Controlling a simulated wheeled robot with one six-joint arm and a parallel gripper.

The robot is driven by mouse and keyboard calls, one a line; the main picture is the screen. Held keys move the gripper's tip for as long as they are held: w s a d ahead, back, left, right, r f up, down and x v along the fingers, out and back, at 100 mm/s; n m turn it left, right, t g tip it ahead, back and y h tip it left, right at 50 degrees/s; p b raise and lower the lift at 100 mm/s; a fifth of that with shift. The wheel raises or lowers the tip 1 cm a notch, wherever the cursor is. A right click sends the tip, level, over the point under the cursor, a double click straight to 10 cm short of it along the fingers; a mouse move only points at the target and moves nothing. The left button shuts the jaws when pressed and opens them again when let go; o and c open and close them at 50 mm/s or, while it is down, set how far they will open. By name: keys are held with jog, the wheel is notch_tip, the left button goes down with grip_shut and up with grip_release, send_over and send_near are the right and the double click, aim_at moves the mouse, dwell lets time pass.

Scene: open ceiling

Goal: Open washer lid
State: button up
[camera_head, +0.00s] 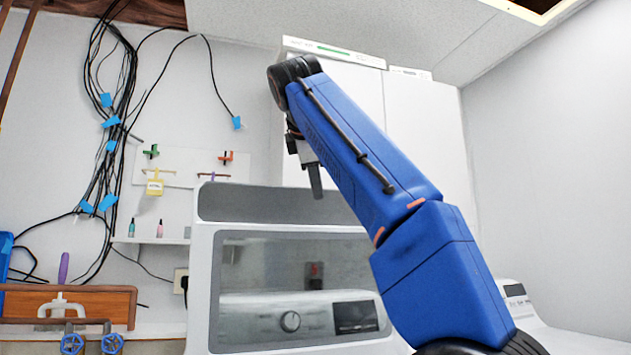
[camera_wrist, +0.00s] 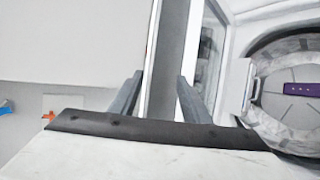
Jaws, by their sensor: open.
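The washer lid (camera_head: 205,275) is a white frame with a large see-through window, and it stands steeply raised in the head view. A control panel with a round knob (camera_head: 290,321) and a dark display (camera_head: 355,317) shows through the window. My gripper (camera_head: 315,182) hangs at the lid's upper part. In the wrist view my gripper (camera_wrist: 158,98) is open, its two fingers on either side of a grey and white strip (camera_wrist: 168,50), which looks like the lid's edge. I cannot tell whether they touch it. A round washer opening (camera_wrist: 300,95) shows at the right.
White cabinets (camera_head: 425,120) stand behind my arm. A shelf with small bottles (camera_head: 160,230) and hanging cables (camera_head: 125,90) are on the left wall. Another white appliance (camera_head: 560,335) is at the lower right. A purple item (camera_wrist: 302,89) shows within the round opening.

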jog(key=s+a, duration=0.2)
jog(key=s, duration=0.7)
jog(key=shift+s, duration=0.35)
